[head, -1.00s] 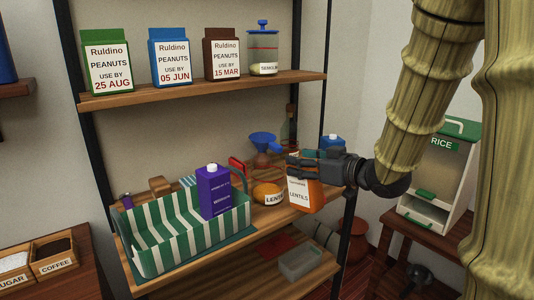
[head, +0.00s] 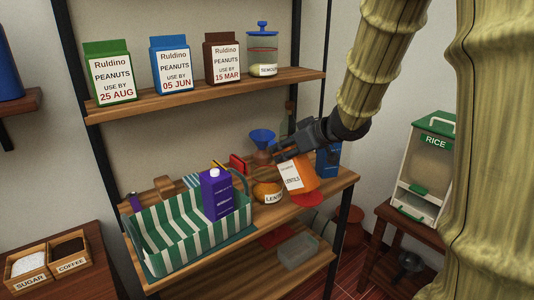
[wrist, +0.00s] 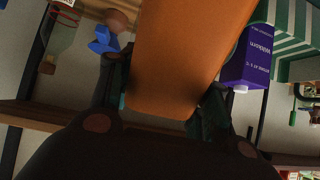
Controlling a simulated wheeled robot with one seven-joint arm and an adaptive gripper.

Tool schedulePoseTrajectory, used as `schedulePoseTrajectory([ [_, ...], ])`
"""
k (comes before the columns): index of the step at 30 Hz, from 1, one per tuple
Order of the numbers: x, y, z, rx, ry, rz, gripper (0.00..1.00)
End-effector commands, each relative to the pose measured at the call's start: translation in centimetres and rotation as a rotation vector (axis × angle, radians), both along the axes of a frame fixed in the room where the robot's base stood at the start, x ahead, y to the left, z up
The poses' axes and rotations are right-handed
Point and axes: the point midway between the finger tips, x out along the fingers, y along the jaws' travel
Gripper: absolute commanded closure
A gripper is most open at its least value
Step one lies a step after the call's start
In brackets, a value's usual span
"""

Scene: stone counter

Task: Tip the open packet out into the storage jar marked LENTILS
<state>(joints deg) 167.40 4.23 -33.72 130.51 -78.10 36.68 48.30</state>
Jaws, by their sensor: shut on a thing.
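My gripper (head: 296,147) is shut on the orange packet (head: 303,180), whose white label reads LENTILS in part. The packet is tilted above the middle shelf. In the wrist view the orange packet (wrist: 185,50) fills the centre between the fingers; its mouth is hidden. The storage jar (head: 268,190), with a label only partly readable as LENTILS, stands on the shelf just left of the packet, with orange-brown contents or body. A blue funnel (head: 263,138) shows above or behind the jar; I cannot tell whether it touches it. No pouring stream is visible.
A striped basket (head: 180,243) with a purple carton (head: 216,195) stands left of the jar. A red disc (head: 308,199) lies below the packet and a blue box (head: 328,160) stands right. The upper shelf (head: 200,96) holds peanut packets and a jar.

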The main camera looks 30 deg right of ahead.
Motion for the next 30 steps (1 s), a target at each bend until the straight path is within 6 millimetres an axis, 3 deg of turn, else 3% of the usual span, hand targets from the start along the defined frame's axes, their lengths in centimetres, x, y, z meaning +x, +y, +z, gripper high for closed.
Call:
schedulePoseTrajectory([
  [30,1.01,0.17,1.03,-0.025,0.136,0.001,1.00],
])
